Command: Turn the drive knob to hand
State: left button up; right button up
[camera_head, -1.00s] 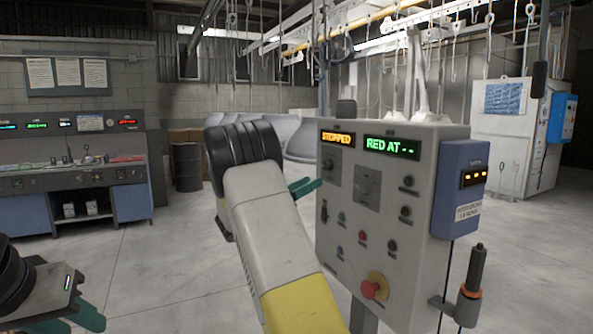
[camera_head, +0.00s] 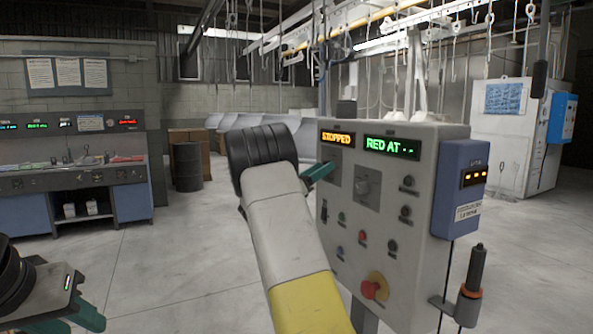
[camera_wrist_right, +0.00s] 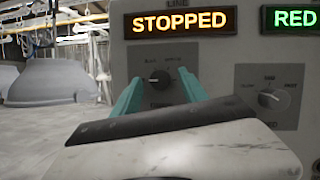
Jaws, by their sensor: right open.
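The grey control box (camera_head: 385,225) stands right of centre in the head view. A small black knob (camera_wrist_right: 158,78) sits under the orange STOPPED display (camera_head: 337,138); its lettering is too small to read. My right gripper (camera_head: 318,172) is open at the left of the panel and covers this knob in the head view. In the right wrist view its green fingers appear on either side of the knob; I cannot tell whether they touch it. A second knob (camera_wrist_right: 272,98) sits to the right on its own plate. My left gripper (camera_head: 75,318) is low at the left, away from the box.
The box also carries several small buttons and a red stop button (camera_head: 373,287) on a yellow base. A blue unit (camera_head: 460,190) and a dark-handled holder (camera_head: 470,290) stick out at its right. The floor left of the box is clear.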

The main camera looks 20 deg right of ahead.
grip_shut()
jog(key=shift+m, duration=0.4)
jog(key=shift+w+r+n+g+y, duration=0.2)
jog(key=shift+n+g+y, duration=0.95)
jog(key=shift+n, duration=4.5)
jog(key=shift+s+r+n+g+y, duration=0.1)
jog(key=shift+r+n+g+y, duration=1)
jog(key=shift+n, duration=4.5)
jog(key=shift+w+f+n+g+y, duration=0.15)
jog(key=shift+f+n+g+y, duration=0.35)
jog(key=shift+n+y, duration=3.3)
jog(key=n+h, duration=0.3)
jog(key=shift+f+n+h, duration=0.1)
jog(key=shift+n+h, duration=0.15)
jog(key=shift+h, duration=0.1)
